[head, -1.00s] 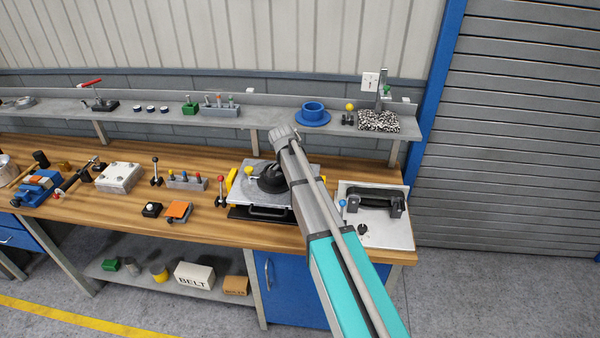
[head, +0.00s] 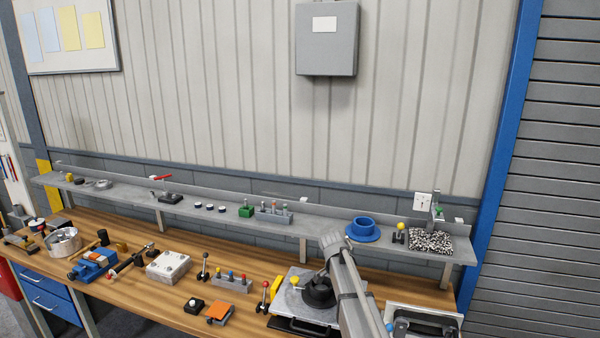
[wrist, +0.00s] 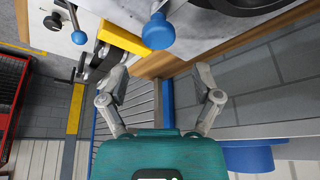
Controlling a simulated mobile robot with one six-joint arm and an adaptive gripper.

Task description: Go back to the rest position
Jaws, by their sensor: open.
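My gripper (wrist: 160,76) shows in the wrist view with its two grey fingers spread wide apart. Nothing is held between them; grey slats and a blue post show behind the gap. A yellow block (wrist: 125,39) and a blue knob (wrist: 158,31) appear above the fingers in that picture, apart from the jaws as far as I can tell. In the head view my arm rises from the bottom right to beside a metal plate (head: 291,301) with a black round part (head: 318,292). My fingers cannot be made out there.
The wooden bench (head: 140,290) carries a blue vise (head: 94,264), a white block (head: 168,266) and several knobbed levers. The shelf behind (head: 330,228) holds a blue flanged ring (head: 362,231) and a speckled tray (head: 431,241). A grey wall box (head: 327,38) hangs above; the air over the bench is clear.

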